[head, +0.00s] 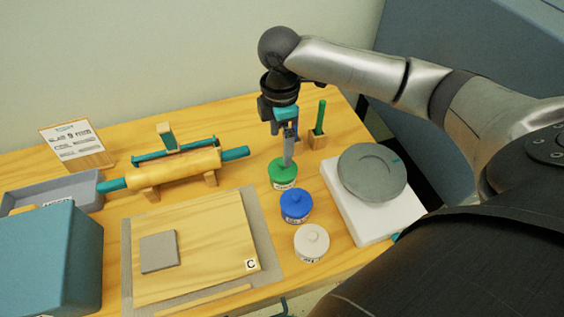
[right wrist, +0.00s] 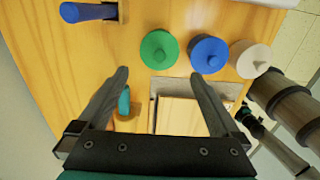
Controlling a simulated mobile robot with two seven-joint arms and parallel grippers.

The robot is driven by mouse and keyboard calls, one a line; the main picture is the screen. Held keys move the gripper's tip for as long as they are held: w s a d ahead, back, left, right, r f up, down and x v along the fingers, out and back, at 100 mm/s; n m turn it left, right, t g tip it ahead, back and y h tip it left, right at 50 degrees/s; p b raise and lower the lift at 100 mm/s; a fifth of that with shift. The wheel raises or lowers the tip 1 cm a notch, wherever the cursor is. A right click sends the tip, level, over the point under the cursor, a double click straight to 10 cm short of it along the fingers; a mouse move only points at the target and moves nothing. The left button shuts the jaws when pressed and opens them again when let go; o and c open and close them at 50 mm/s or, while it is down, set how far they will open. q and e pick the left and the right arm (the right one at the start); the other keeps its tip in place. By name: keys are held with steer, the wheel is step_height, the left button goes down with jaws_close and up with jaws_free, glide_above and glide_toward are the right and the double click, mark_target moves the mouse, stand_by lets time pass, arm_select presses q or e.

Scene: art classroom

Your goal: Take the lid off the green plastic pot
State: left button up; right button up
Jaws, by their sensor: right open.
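The green pot (head: 283,178) stands on the wooden table, first in a row with a blue pot and a white pot. In the right wrist view the round green lid (right wrist: 159,49) with a knob sits on it. My right gripper (head: 288,161) points down close over the green pot, its fingers partly hiding the lid in the head view. In the right wrist view my right gripper (right wrist: 159,74) is open and empty, with the green lid just beyond the fingertips, between their lines. I cannot tell whether a finger touches the lid. My left gripper is not in view.
The blue pot (head: 297,208) stands close beside the green one, then the white pot (head: 312,243). A grey disc (head: 372,172) on a white base is at right. A wooden block (head: 318,141) holds a green handle. A rolling pin (head: 178,167) and board (head: 200,235) lie left.

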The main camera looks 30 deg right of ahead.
mark_target(281, 163)
step_height(281, 163, down, 3)
steer(key=shift+f+b, duration=0.2)
steer(key=shift+b, duration=0.1)
steer(key=f, duration=0.1)
steer(key=f+b, duration=0.1)
steer(key=f, duration=0.3)
steer(key=shift+d+b, duration=0.25)
steer(key=shift+b, duration=0.05)
steer(key=shift+c, duration=0.4)
steer(key=c, duration=0.9)
